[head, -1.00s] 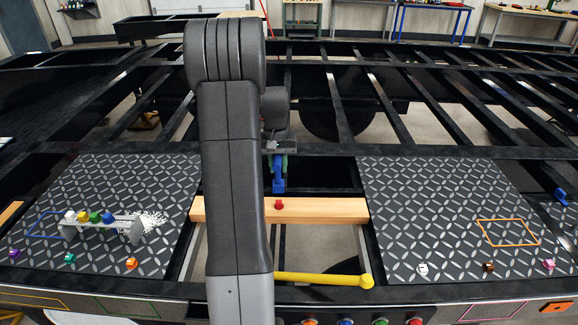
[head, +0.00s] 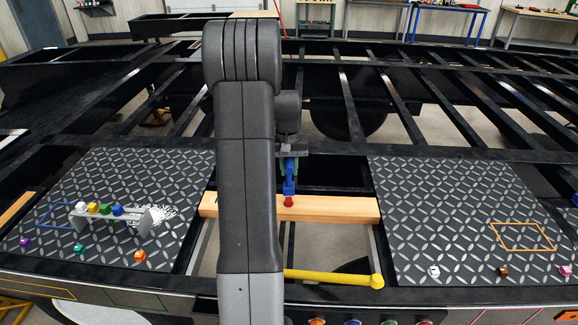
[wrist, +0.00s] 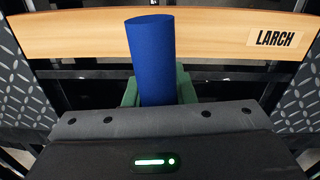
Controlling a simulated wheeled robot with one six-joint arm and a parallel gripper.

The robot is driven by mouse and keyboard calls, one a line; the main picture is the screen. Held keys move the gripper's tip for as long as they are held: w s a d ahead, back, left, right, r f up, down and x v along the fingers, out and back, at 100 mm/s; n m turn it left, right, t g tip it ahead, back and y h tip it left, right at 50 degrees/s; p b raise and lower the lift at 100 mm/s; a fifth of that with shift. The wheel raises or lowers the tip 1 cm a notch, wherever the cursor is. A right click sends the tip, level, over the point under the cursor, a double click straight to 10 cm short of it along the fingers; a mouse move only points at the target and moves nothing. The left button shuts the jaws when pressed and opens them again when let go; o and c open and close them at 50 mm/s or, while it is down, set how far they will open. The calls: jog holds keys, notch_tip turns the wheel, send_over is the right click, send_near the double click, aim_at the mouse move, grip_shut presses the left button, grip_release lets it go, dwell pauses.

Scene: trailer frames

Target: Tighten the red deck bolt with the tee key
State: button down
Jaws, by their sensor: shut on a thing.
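The blue tee key (head: 290,184) hangs upright from my gripper (head: 289,165) in the head view. My gripper's green fingers are closed around the key. In the wrist view the key is a thick blue cylinder (wrist: 152,55) between the green fingertips (wrist: 158,92). The red deck bolt (head: 288,202) stands on the wooden board (head: 335,208), directly under the key's lower end. The key's end appears to meet the bolt head, but I cannot tell whether it is seated. The wrist view does not show the bolt.
The board also shows in the wrist view (wrist: 80,38), with a LARCH label (wrist: 275,38). Patterned deck plates lie at left (head: 110,180) and right (head: 440,200). A grey rack (head: 130,217) holds coloured pieces on the left plate. A yellow bar (head: 335,277) lies in front of the board.

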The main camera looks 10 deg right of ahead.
aim_at(290, 185)
jog(key=shift+f+b, duration=1.55)
jog(key=shift+f, duration=0.9)
jog(key=shift+r+m, duration=0.2)
jog(key=shift+m, duration=0.4)
jog(key=shift+d+m, duration=0.1)
jog(key=shift+m, duration=1)
jog(key=m, duration=0.5)
jog(key=shift+s, duration=0.1)
jog(key=m, duration=0.6)
jog(key=shift+s, duration=0.1)
jog(key=m, duration=0.4)
jog(key=shift+s+m+p, duration=0.1)
jog(key=shift+m+p, duration=0.2)
jog(key=shift+r, duration=0.1)
